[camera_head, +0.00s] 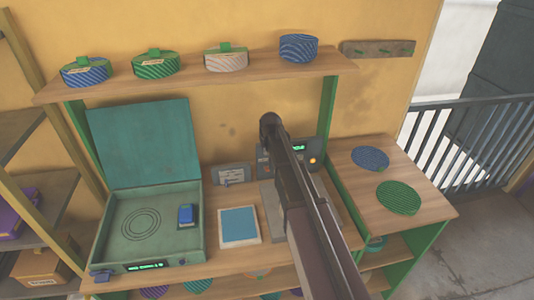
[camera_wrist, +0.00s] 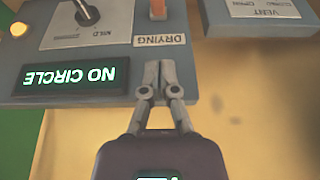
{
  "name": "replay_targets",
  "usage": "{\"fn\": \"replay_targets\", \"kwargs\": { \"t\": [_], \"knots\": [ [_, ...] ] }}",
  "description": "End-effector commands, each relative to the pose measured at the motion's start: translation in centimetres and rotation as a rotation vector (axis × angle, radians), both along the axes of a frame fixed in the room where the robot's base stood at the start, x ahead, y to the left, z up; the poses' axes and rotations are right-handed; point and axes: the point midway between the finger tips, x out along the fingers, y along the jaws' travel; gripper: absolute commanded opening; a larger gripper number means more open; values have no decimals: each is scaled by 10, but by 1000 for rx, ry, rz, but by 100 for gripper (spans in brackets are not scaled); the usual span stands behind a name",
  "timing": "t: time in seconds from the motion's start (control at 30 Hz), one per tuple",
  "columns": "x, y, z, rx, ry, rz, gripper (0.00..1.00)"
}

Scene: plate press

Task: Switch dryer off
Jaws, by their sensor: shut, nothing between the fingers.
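The dryer's control panel (camera_head: 311,151) stands at the back of the bench, partly hidden by my arm in the head view. In the wrist view this panel (camera_wrist: 110,40) appears upside down. It has a lit display (camera_wrist: 77,76) reading "NO CIRCLE", a "DRYING" label (camera_wrist: 159,41) and an orange switch (camera_wrist: 158,10) beside the label at the top edge. An orange lamp (camera_head: 313,161) glows at the panel's right side. My gripper (camera_wrist: 159,66) is shut and empty, its tips over the panel close to the label. Whether they touch is unclear. The head view hides the fingers.
A dial (camera_wrist: 87,14) marked "MILD" sits beside the switch. A grey "VENT" panel (camera_head: 232,175) stands left of the dryer. An open teal press (camera_head: 108,240) and a blue-topped pad (camera_head: 239,225) occupy the bench. Two discs (camera_head: 398,198) lie on the right-hand table.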

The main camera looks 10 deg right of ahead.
Motion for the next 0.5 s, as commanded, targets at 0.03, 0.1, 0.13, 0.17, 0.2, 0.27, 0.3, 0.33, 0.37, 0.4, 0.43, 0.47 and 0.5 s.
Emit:
{"fn": "replay_targets", "kwargs": {
  "t": [0.03, 0.1, 0.13, 0.17, 0.2, 0.27, 0.3, 0.33, 0.37, 0.4, 0.43, 0.47, 0.5],
  "knots": [
    [2, 0, -8, 0, 0, 0, 0],
    [4, 0, -13, 0, 0, 0, 0],
    [5, 0, -15, 0, 0, 0, 0],
    [6, 0, -18, 0, 0, 0, 0],
    [7, 0, -21, 0, 0, 0, 0],
    [8, 0, -25, 0, 0, -1, 0],
    [10, 0, -28, 0, 0, -1, 0],
    [10, 0, -30, 0, 0, -1, 0],
    [11, -1, -33, 0, 0, -1, 0],
    [10, -1, -36, 0, 0, -1, 0],
    [8, -1, -38, 0, 0, -1, 0],
    [6, -1, -40, 0, 0, -1, 0],
    [5, -1, -43, 0, 0, -1, 0]
  ]
}}
